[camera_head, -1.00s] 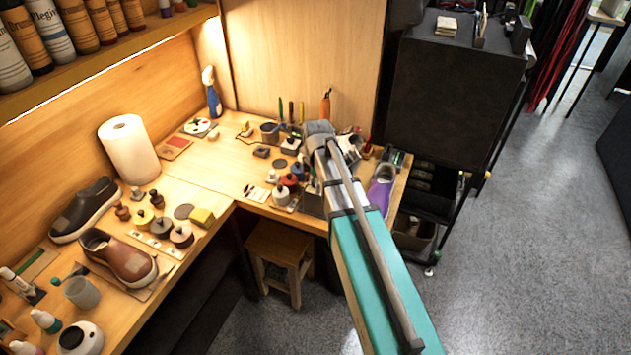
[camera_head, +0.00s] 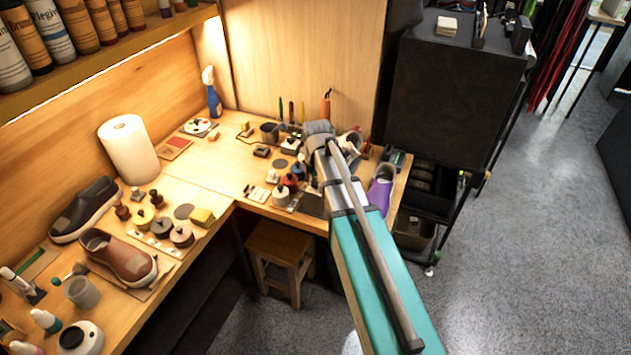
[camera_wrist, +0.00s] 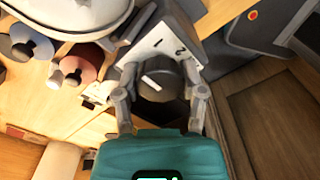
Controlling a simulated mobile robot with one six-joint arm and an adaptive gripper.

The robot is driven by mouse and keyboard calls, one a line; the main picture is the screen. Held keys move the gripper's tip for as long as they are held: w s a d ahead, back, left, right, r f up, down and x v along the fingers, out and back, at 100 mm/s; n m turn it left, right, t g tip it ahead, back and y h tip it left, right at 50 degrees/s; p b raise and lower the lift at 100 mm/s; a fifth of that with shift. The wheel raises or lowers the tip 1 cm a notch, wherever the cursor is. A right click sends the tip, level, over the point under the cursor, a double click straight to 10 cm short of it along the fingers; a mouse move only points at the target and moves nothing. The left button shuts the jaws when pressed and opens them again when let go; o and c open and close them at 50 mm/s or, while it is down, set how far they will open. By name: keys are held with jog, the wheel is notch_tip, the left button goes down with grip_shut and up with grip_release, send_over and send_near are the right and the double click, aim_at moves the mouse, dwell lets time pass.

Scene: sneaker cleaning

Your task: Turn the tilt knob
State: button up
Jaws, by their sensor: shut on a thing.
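The tilt knob (camera_wrist: 157,82) is a dark round knob with a light mark, on a pale panel (camera_wrist: 160,40) with printed markings in the wrist view. My gripper (camera_wrist: 158,88) has one finger on each side of the knob and is shut on it. In the head view my arm reaches to the far bench, and the gripper and knob are hidden behind the arm.
Several small jars, among them a red one (camera_wrist: 80,62), stand left of the gripper in the wrist view. A purple shoe (camera_head: 381,190) stands right of my arm. A stool (camera_head: 279,255) is under the bench. A dark cabinet (camera_head: 455,90) stands to the right.

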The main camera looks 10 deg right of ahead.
jog(key=shift+w+d, duration=0.1)
jog(key=shift+w, duration=0.1)
jog(key=shift+n, duration=2)
jog(key=shift+n, duration=2.1)
jog(key=o, duration=0.9)
jog(key=shift+s, duration=0.1)
